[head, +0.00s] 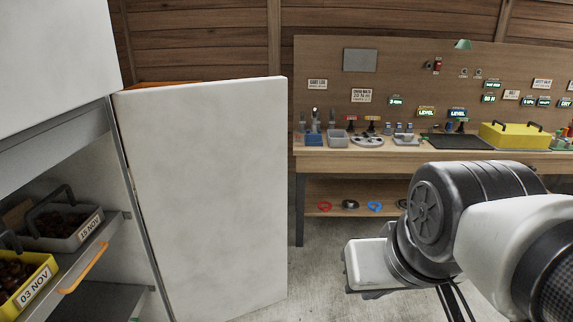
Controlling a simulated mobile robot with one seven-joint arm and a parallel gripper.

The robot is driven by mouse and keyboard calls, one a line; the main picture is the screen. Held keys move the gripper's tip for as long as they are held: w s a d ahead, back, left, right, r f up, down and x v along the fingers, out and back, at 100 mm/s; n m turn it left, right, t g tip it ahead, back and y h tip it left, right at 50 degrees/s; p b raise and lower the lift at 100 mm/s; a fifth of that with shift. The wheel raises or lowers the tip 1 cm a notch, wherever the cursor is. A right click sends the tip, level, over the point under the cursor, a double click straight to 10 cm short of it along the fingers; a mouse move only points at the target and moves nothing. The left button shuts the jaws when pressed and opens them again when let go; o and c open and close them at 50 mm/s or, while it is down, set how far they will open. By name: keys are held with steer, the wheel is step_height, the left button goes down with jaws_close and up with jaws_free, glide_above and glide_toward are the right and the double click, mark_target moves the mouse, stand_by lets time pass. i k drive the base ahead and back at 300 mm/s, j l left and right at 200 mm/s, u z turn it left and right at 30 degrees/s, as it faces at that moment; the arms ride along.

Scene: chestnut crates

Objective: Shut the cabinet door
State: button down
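The cabinet (55,125) stands at the left with its inside in view. Its door, a plain white panel (205,190), stands open, swung out to the right of the cabinet opening. The door's left edge runs along the cabinet's side post and its right edge hangs free. My gripper (456,304) is at the bottom right, pointing down, well to the right of the door and apart from it. Its dark fingers run off the lower edge of the picture, so their tips are hidden.
Inside the cabinet, a grey crate (85,229) and a yellow crate (41,278) hold chestnuts on a shelf with an orange handle (84,268). A wooden workbench (330,157) with tools stands at the back right. Bare floor (318,270) lies between door and gripper.

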mark_target(207, 162)
steer(key=i+l+z, duration=0.35)
steer(key=i+z, duration=0.75)
steer(key=i+u, duration=0.3)
steer(key=i, duration=0.2)
steer(key=i+l+u, duration=0.25)
steer(key=i, duration=0.2)
steer(key=i+l+u, duration=0.15)
steer(key=i+u, duration=0.15)
steer(key=i, duration=0.15)
steer(key=i+u, duration=0.2)
steer(key=u, duration=0.2)
steer(key=i+j+u, duration=0.1)
steer(key=u, duration=0.3)
steer(key=i+l+u, duration=0.1)
steer(key=i+u, duration=0.3)
steer(key=i+l+u, duration=0.1)
steer(key=u, duration=0.3)
steer(key=i+l+u, duration=0.2)
steer(key=i+u, duration=0.2)
